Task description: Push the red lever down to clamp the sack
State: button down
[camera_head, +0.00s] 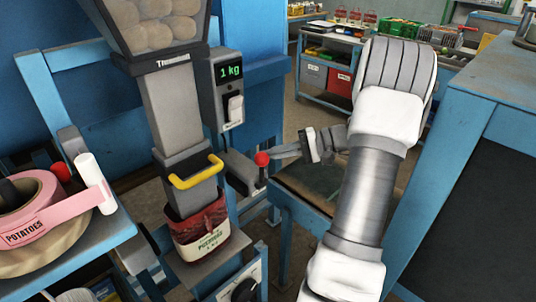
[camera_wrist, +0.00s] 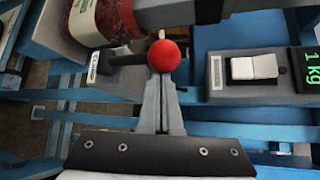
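The red lever's round knob (camera_head: 262,158) stands upright on a grey box at the right of the filling chute. In the wrist view the red knob (camera_wrist: 163,55) is just beyond my fingertips. My gripper (camera_head: 275,152) reaches in from the right, its fingers together and their tips close beside the knob. In the wrist view my gripper (camera_wrist: 160,78) shows two fingers side by side with nothing visible between them. I cannot tell whether they touch the knob. The red sack (camera_head: 203,238) with a white label hangs at the chute's lower end; part of the sack (camera_wrist: 100,20) shows at the wrist view's top left.
A yellow handle (camera_head: 196,173) crosses the chute (camera_head: 175,110) above the sack. A scale display (camera_head: 230,72) reads 1 kg beside it. A pink label roll (camera_head: 40,205) lies at the left. A blue bench (camera_head: 490,90) stands at the right.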

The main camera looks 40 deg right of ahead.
jog(key=s+f+b, duration=0.4)
jog(key=s+b, duration=0.3)
jog(key=shift+s+d+f+n+t+y, duration=0.15)
jog(key=shift+d+f+n+t+y, duration=0.15)
jog(key=shift+d+n, duration=0.15)
dwell(0.4)
jog(key=shift+f, duration=0.15)
dwell(0.5)
